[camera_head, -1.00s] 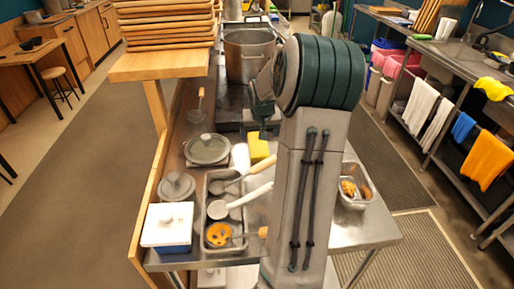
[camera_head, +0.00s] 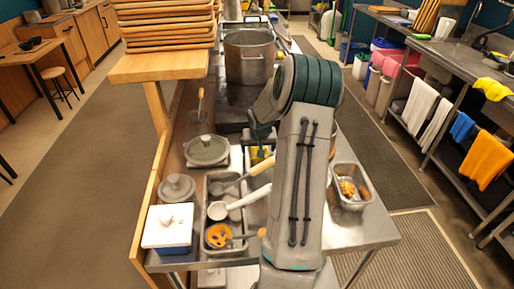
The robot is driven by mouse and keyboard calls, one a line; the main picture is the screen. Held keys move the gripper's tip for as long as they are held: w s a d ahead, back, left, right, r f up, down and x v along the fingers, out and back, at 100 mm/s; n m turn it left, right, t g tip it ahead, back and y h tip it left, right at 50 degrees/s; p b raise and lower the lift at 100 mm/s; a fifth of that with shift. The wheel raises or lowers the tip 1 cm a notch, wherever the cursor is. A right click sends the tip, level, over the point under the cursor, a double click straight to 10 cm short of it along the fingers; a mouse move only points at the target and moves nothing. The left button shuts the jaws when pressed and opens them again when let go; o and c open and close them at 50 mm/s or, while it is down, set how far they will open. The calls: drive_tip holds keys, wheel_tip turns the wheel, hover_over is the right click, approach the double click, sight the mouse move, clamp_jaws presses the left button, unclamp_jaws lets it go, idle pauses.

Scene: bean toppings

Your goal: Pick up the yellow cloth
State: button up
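A yellow piece (camera_head: 256,155), which looks like a folded cloth, lies on the steel counter near the middle of the view. My gripper (camera_head: 262,150) points down right at it and hides part of it. Whether the fingers touch it, and how far apart they are, I cannot tell. Another yellow cloth (camera_head: 493,89) hangs over the edge of the sink counter at the far right, well away from my gripper.
A steel tray (camera_head: 211,190) with ladles stands left of the arm, beside a lidded pan (camera_head: 207,150) and a blue-and-white box (camera_head: 168,228). A steel container (camera_head: 349,187) with food is at right. A large pot (camera_head: 248,58) stands behind.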

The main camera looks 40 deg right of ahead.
drive_tip(key=c, duration=1.2)
drive_tip(key=shift+o, duration=0.2)
drive_tip(key=shift+r, duration=0.15)
wheel_tip(320, 180, up, 10)
drive_tip(key=shift+b, duration=0.3)
drive_tip(key=shift+o, duration=0.5)
drive_tip(key=shift+c, duration=0.5)
